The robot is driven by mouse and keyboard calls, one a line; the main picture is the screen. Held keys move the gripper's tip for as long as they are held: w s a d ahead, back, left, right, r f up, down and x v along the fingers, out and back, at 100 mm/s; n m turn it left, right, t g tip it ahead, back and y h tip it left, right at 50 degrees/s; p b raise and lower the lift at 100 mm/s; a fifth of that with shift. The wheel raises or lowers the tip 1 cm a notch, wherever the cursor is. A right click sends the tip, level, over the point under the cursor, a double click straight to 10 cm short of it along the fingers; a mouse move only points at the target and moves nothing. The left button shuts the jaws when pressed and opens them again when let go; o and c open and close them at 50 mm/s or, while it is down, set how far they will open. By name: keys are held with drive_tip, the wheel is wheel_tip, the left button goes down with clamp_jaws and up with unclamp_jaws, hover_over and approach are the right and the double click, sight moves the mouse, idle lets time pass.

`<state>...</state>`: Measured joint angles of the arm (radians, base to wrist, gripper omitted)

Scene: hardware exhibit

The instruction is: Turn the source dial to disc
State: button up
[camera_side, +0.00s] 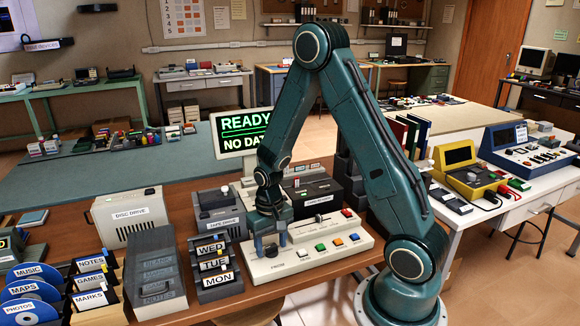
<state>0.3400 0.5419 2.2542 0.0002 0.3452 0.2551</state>
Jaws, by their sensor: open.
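My gripper (270,240) points down over the left part of this panel, at a dark knob (271,250) that looks like the source dial. The fingers are open and seem to be around or just above the knob; contact cannot be told. The dial's markings and pointer are hidden or too small to read. The monitor (240,130) behind shows "READY" and "NO DAT", partly covered by my arm.
A cream disc drive (128,215) stands left, with a tape drive (219,212) beside it. WED, TUE and MON cassettes (214,268) sit close left of the panel. Discs (27,290) and labelled sleeves (90,282) fill the front left. A printer (312,190) stands behind the panel.

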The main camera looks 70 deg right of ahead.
sight(271, 248)
drive_tip(key=shift+r, duration=0.15)
wheel_tip(271, 248, up, 14)
drive_tip(key=shift+f, duration=0.2)
idle(0.6)
drive_tip(key=s+a+r+n+t, duration=0.5)
drive_tip(key=s+a+r+n, duration=0.1)
drive_tip(key=s+a+r, duration=0.5)
drive_tip(key=s+r, duration=0.2)
drive_tip(key=s, duration=0.2)
drive_tip(key=shift+a+n+t, duration=0.3)
drive_tip(key=shift+n, duration=0.1)
